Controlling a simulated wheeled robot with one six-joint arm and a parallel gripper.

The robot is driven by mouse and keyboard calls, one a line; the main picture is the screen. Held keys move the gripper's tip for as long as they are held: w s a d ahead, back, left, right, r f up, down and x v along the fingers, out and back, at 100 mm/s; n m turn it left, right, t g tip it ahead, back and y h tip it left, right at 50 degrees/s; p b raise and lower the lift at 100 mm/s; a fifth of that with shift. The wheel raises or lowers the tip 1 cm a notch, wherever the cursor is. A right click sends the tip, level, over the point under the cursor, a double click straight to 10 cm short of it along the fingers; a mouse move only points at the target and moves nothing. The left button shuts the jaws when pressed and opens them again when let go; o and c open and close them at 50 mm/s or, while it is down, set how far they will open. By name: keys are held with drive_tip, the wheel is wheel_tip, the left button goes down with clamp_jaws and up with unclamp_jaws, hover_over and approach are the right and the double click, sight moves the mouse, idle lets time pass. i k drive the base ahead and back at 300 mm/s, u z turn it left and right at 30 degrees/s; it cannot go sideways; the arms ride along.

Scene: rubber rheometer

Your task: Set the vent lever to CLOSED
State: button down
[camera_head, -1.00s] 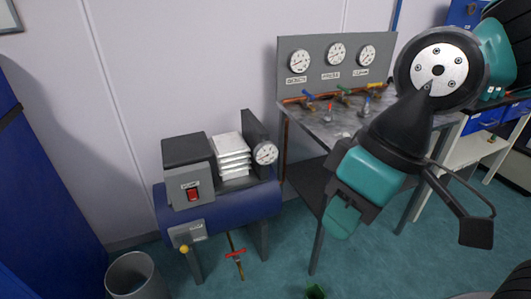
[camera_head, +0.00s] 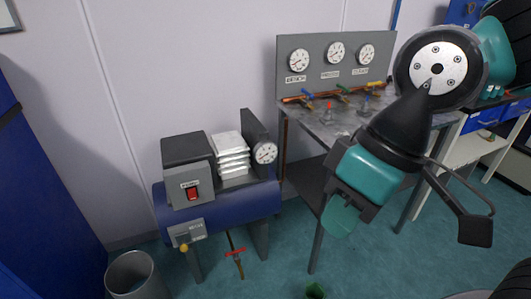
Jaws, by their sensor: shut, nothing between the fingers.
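The blue air compressor (camera_head: 240,202) stands at the left. A grey plate (camera_head: 190,232) with small unreadable markings is on its front, and a short lever with a yellow knob (camera_head: 184,247) hangs at its lower left. This may be the vent lever; I cannot read its setting. A red-handled valve (camera_head: 236,253) hangs on a pipe below the tank. My gripper (camera_head: 341,216) points down to the right of the compressor, well apart from the lever. It is shut and empty, and its fingertips show poorly.
A metal bench (camera_head: 340,126) with a gauge panel (camera_head: 313,65) and several coloured valves stands behind my arm. A grey bin (camera_head: 135,272) is at the lower left, beside a blue cabinet (camera_head: 40,190). The floor in front of the compressor is mostly clear.

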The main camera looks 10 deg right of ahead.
sight(184, 247)
drive_tip(key=u, duration=0.55)
drive_tip(key=k, duration=0.65)
drive_tip(key=u, duration=0.9)
drive_tip(key=i, duration=1.3)
drive_tip(key=z, duration=0.75)
drive_tip(key=i, duration=0.4)
drive_tip(key=z, duration=0.4)
